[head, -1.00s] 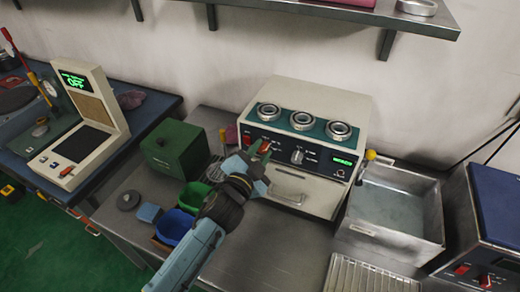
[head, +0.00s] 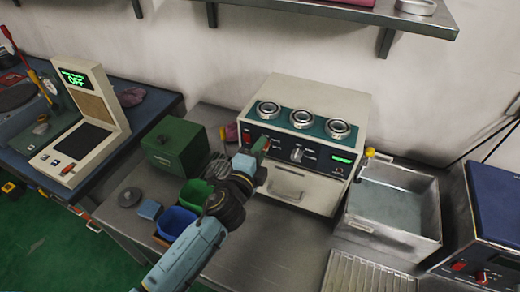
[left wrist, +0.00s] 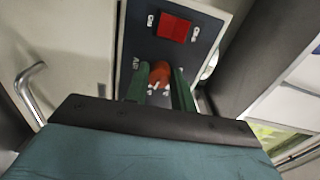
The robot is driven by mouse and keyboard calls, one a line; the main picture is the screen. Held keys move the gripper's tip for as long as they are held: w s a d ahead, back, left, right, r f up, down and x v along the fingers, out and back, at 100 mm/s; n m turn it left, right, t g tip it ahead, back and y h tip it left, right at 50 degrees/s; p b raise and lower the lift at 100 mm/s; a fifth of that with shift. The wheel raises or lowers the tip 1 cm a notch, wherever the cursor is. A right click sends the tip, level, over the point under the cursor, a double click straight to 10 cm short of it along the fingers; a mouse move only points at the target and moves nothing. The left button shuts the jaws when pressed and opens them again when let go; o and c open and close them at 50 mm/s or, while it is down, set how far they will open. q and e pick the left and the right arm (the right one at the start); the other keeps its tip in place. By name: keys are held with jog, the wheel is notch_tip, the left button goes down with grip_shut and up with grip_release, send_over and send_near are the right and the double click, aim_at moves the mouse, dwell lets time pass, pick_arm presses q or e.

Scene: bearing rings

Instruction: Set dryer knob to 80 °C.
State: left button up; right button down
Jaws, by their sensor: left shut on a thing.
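The dryer (head: 310,98) is a cream box with a dark front panel at the back of the steel bench. My left gripper (head: 262,147) is at the left part of this panel. In the left wrist view, its green fingers (left wrist: 160,80) are shut on an orange-red knob (left wrist: 160,71), one on each side. A red square switch (left wrist: 173,27) is beside the knob on the panel. White marks around the knob are too small to read, so its setting cannot be told. A grey knob (head: 296,155) and a green display (head: 342,158) are further right. My right gripper is not in view.
Several metal rings (head: 303,117) sit on the dryer's teal top strip. A green box (head: 176,146), a green bin (head: 196,190) and a blue bin (head: 175,222) stand left of my arm. A steel basin (head: 400,204) is right of the dryer. Bare bench lies in front.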

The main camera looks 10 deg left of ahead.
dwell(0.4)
pick_arm(q)
jog(key=o, duration=1)
jog(key=shift+s, duration=0.1)
jog(key=s+a+b, duration=0.1)
jog(key=s+a, duration=0.1)
jog(key=s, duration=1.1)
jog(key=shift+a+r, duration=0.25)
